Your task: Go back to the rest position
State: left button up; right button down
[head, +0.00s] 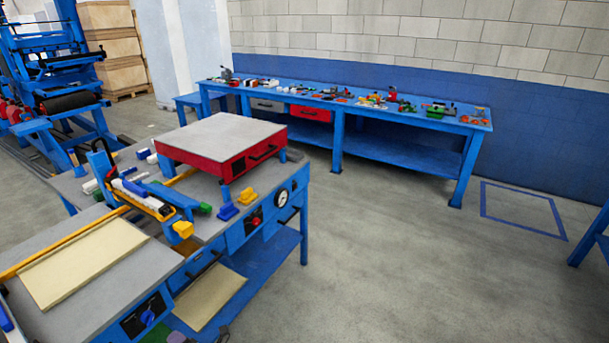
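Neither of my grippers shows clearly in the head view. A pale yellow panel (82,262) lies flat on the grey top of the blue workbench (160,262) at the lower left. A second pale panel (208,297) lies on the bench's lower blue shelf. A red press with a grey top plate (215,148) stands on the bench behind. A blue and yellow bar fixture (148,197) spans the bench beside the panel.
A long blue table (400,150) with several small tools stands along the back wall. A blue machine (55,80) and wooden crates (112,45) are at the upper left. The floor (410,265) at the right is clear, with a blue marked rectangle (522,208).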

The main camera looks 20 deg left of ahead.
pick_arm(q)
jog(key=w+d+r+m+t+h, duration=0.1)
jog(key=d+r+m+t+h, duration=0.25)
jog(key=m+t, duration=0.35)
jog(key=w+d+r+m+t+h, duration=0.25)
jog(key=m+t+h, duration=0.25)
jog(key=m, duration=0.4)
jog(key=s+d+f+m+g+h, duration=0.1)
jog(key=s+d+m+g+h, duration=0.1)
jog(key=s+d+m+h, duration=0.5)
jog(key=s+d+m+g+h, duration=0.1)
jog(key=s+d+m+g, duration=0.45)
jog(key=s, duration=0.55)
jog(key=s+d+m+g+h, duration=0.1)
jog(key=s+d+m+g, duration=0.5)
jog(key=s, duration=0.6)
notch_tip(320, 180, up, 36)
jog(key=p, duration=3.6)
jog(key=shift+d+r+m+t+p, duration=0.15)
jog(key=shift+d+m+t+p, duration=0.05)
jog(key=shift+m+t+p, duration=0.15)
